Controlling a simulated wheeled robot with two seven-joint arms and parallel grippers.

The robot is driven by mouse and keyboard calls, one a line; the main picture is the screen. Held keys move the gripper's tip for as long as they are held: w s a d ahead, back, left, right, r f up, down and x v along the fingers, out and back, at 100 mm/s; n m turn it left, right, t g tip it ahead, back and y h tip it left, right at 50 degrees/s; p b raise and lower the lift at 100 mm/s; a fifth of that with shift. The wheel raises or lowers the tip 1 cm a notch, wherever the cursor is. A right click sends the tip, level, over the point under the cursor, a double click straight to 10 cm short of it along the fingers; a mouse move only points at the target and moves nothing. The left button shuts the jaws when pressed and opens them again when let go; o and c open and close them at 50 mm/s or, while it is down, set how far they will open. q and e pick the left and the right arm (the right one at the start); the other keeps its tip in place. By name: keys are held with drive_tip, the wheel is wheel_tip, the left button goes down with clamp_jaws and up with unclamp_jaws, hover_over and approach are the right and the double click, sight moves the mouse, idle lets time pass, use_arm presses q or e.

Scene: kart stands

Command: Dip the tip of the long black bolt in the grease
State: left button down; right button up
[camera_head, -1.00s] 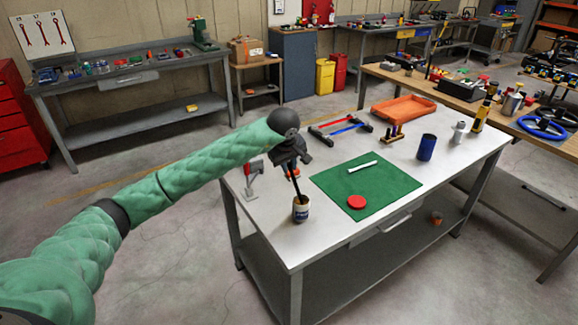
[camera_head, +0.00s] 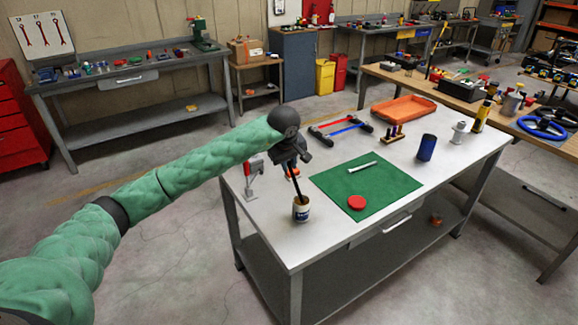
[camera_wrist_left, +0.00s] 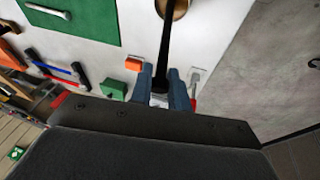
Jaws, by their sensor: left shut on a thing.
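My left gripper (camera_head: 291,165) is shut on the long black bolt (camera_head: 297,188), above the near left part of the table. In the left wrist view the bolt (camera_wrist_left: 167,45) runs from between the fingers (camera_wrist_left: 162,92) to the brown inside of the pot (camera_wrist_left: 179,8). My right gripper is not in view.
A green mat (camera_head: 385,187) with a white bolt (camera_head: 362,167) and a red lid (camera_head: 357,202) lies right of the pot. A red-handled tool (camera_head: 250,182) stands left of the gripper. A blue cylinder (camera_head: 427,148) and an orange tray (camera_head: 403,108) stand farther off.

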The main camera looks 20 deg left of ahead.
use_arm(q)
drive_tip(key=shift+r, duration=3.2)
